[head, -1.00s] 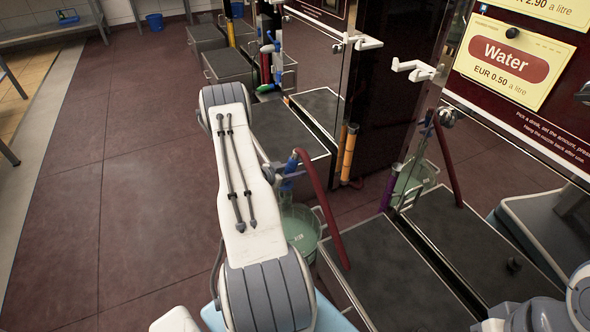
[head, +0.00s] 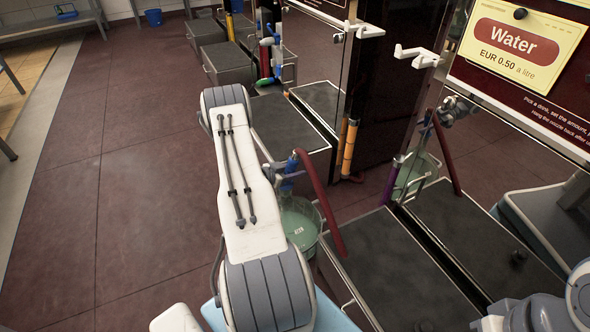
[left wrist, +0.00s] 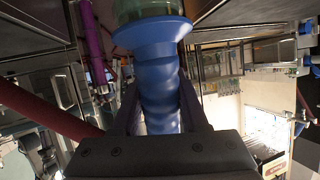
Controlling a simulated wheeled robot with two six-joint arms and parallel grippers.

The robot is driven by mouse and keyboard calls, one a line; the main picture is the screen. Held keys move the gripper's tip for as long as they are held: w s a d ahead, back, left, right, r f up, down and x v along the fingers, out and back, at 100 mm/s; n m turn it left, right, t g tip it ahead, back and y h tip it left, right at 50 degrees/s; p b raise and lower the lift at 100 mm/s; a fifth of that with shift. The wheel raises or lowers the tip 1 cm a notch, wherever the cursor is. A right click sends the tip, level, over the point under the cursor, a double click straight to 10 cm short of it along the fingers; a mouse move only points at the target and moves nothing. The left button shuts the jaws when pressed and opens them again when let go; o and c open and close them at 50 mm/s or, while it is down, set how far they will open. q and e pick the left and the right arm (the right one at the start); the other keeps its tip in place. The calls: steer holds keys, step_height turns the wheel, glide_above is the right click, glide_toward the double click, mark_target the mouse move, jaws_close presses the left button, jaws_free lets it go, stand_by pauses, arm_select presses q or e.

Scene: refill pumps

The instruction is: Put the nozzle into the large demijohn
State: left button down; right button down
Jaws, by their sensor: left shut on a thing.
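The nozzle (head: 289,168) is blue, with a dark red hose (head: 322,200) curving down from it. My left gripper (head: 284,178) is shut on it, partly hidden behind my arm. In the left wrist view the jaws are closed around the ribbed blue nozzle (left wrist: 160,95). Its wide flange is at the top against greenish glass (left wrist: 145,10). The large demijohn (head: 303,228) is green glass and stands below the nozzle, partly covered by my arm. I cannot tell whether the nozzle's tip is inside the neck.
A dark platform (head: 385,270) lies right of the demijohn. A glossy panel behind reflects the demijohn and nozzle. White hooks (head: 417,56) stick out beside the yellow Water sign (head: 515,52). Another station with coloured nozzles is farther back. Open floor (head: 140,200) lies to the left.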

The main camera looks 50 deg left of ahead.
mark_target(286, 172)
arm_select(q)
steer(key=shift+f, duration=0.25)
steer(key=shift+c, duration=1.8)
jaws_free()
steer(key=shift+r, duration=0.15)
steer(key=p+v, duration=0.3)
steer(key=v, duration=0.6)
steer(key=shift+s+r, duration=0.1)
steer(key=shift+s, duration=0.05)
steer(key=shift+s+r, duration=0.15)
steer(key=shift+s, duration=0.4)
